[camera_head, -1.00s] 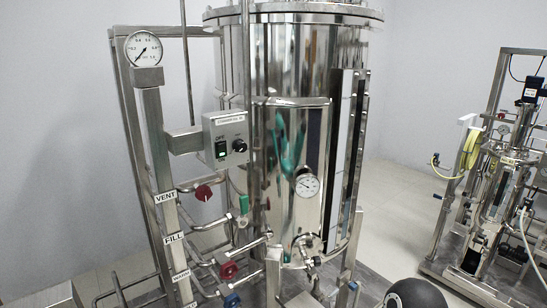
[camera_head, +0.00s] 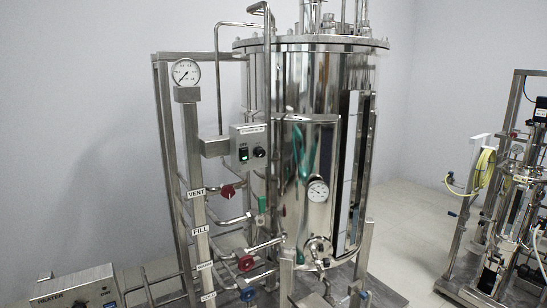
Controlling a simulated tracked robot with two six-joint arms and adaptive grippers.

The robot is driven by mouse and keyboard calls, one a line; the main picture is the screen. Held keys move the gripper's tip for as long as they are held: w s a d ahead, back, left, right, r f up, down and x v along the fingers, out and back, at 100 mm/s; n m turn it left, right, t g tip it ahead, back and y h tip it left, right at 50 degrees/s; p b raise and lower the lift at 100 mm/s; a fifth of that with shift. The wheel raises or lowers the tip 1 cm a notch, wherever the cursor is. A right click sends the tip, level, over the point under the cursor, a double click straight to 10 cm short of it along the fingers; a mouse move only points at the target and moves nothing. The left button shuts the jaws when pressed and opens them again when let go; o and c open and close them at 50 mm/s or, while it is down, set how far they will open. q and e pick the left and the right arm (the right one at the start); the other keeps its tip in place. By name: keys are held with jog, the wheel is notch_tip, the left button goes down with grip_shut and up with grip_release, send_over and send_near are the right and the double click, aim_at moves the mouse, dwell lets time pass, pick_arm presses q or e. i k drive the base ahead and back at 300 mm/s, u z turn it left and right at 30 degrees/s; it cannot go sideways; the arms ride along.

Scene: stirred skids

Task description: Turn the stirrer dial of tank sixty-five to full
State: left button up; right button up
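The shiny steel tank (camera_head: 300,90) stands upright at the centre, with a round gauge (camera_head: 318,190) on its front. A grey control box (camera_head: 249,147) is mounted to the left of the tank. It carries a green lit switch (camera_head: 243,154) and a black round dial (camera_head: 259,152) to its right. The label on top of the box is too small to read, and so is the dial's setting. Neither of my grippers is in view.
A post with VENT and FILL labels (camera_head: 199,231) bears a pressure gauge (camera_head: 186,73) and stands left of the tank. Red valve handles (camera_head: 228,191) and pipes jut out below the box. A heater box (camera_head: 75,289) sits low at left. Another skid (camera_head: 500,210) stands at right.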

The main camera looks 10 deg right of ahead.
aim_at(259, 152)
jog(key=u, duration=0.1)
jog(key=i, duration=0.9)
jog(key=z, duration=0.1)
